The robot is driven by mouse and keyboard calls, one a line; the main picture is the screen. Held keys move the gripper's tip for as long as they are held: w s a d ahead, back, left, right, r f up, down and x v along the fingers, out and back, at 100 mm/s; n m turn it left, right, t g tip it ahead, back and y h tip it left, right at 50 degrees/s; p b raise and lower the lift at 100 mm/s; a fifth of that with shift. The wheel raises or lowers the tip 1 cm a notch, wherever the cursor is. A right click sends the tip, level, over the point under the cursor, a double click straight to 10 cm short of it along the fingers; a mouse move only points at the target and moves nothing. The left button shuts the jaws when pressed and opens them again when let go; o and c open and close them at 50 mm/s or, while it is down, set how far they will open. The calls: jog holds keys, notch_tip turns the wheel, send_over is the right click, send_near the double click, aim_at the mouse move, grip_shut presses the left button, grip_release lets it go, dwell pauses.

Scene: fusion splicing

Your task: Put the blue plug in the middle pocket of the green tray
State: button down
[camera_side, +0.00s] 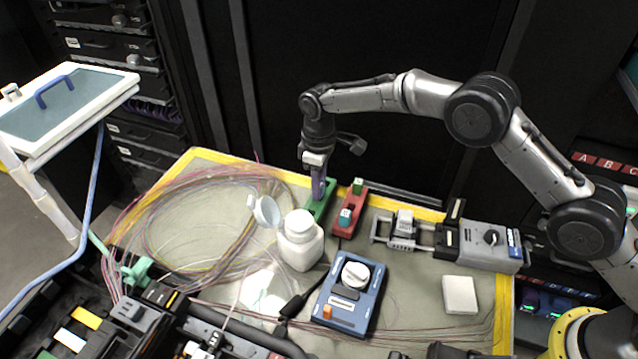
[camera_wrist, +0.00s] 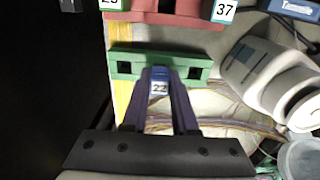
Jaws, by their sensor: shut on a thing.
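My gripper (camera_side: 318,192) points down over the green tray (camera_side: 327,191) at the back of the mat. In the wrist view its two dark purple fingers (camera_wrist: 160,98) are shut on the blue plug (camera_wrist: 159,76), which carries a white label reading 22. The plug lies over the middle of the green tray (camera_wrist: 120,57), between its left and right pockets, which look dark and empty. The middle pocket is hidden by the plug and fingers. I cannot tell whether the plug is seated in it or just above it. The fingers hide the plug in the side view.
A red tray (camera_side: 356,196) with a green plug (camera_side: 358,186) and a teal plug (camera_side: 345,216) stands just right of the green tray. Loose fibres lie to the left.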

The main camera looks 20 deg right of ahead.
jog(key=shift+f, duration=0.5)
dwell(0.4)
jog(key=c, duration=0.6)
grip_release()
jog(key=shift+r, duration=3.05)
